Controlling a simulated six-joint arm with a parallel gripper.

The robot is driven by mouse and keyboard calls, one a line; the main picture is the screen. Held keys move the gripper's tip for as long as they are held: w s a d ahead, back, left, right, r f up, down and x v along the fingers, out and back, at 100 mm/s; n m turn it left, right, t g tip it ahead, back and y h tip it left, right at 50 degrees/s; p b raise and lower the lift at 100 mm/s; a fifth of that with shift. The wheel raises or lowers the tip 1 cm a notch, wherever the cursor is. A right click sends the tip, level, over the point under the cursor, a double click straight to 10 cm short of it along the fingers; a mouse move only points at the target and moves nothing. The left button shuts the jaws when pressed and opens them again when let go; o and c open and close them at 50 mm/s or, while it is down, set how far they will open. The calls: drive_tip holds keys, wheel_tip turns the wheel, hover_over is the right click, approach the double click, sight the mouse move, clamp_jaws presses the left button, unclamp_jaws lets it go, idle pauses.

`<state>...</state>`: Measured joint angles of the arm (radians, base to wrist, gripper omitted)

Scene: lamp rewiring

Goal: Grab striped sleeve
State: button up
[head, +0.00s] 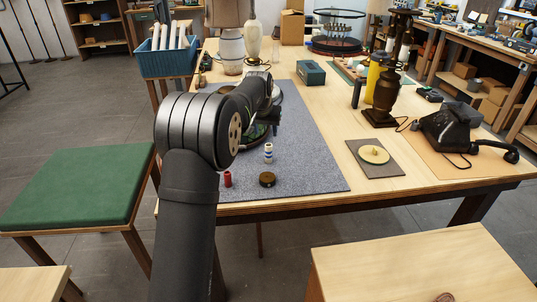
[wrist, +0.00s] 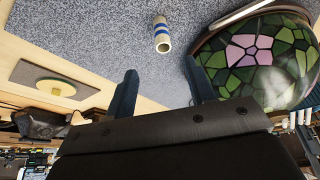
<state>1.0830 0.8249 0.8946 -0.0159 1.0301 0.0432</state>
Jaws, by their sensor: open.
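The striped sleeve (head: 268,153), a small cream cylinder with blue bands, stands on the grey mat (head: 315,165). In the wrist view the striped sleeve (wrist: 162,35) lies beyond my fingertips, roughly in line with the gap between them. My gripper (wrist: 160,68) is open, with nothing between its fingers, and is apart from the sleeve. In the head view my own arm hides most of the gripper.
A green and pink stained-glass shade (wrist: 255,55) lies close beside my right-hand finger in the wrist view. A red sleeve (head: 227,179) and a dark round cap (head: 267,180) stand near the mat's front. The mat's right side is clear.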

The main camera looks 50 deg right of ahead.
sight(269, 153)
drive_tip(key=x, duration=1.1)
drive_tip(key=shift+x, duration=2.95)
drive_tip(key=shift+w+d, duration=0.1)
drive_tip(key=shift+w, duration=0.05)
drive_tip(key=c, duration=1)
drive_tip(key=shift+c, duration=0.2)
drive_tip(key=shift+r, duration=0.15)
